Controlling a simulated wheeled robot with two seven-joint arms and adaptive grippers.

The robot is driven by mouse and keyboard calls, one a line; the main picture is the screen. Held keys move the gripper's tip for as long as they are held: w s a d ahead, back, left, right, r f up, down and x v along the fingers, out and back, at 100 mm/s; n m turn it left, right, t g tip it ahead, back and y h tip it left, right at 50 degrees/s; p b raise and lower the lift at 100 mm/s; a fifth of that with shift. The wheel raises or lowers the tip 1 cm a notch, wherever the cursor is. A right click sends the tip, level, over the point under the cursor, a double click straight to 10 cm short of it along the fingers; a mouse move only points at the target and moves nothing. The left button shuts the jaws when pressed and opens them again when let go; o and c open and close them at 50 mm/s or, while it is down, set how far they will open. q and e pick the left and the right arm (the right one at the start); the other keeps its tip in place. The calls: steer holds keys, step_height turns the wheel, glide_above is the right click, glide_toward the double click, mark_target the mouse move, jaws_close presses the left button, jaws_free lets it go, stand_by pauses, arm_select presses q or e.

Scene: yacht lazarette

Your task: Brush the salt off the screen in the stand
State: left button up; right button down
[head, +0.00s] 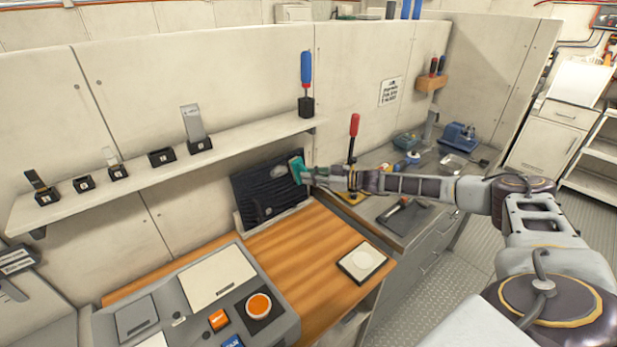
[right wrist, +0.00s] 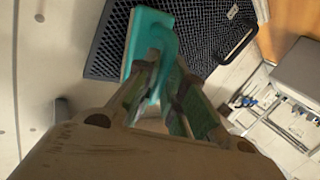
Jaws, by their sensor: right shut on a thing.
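The dark mesh screen (head: 262,190) leans upright against the wall at the back of the wooden counter, in a low pale stand (head: 281,220). My right gripper (head: 308,174) is shut on a teal brush (head: 297,169). The brush is in front of the screen's right edge; I cannot tell whether it touches. In the right wrist view the brush (right wrist: 148,35) overlaps the mesh. My left gripper is not in view.
A shelf (head: 240,136) with several small holders runs above the screen. A red-handled tool (head: 354,126) stands upright close behind my right forearm. The middle of the wooden counter (head: 300,250) is clear.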

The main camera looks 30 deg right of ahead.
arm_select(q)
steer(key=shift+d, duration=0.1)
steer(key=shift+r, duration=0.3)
arm_select(e)
steer(key=shift+w+d+r, duration=0.1)
steer(key=shift+w+d, duration=0.1)
steer(key=shift+d, duration=0.65)
steer(key=shift+w+d, duration=0.15)
steer(key=shift+d, duration=0.7)
arm_select(q)
steer(key=shift+p, duration=0.3)
arm_select(e)
steer(key=shift+s, duration=0.15)
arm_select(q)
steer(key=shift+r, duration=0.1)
arm_select(e)
steer(key=shift+s+d, duration=0.2)
steer(key=shift+s, duration=1.2)
steer(key=shift+s+d, duration=0.15)
steer(key=shift+s, duration=1.25)
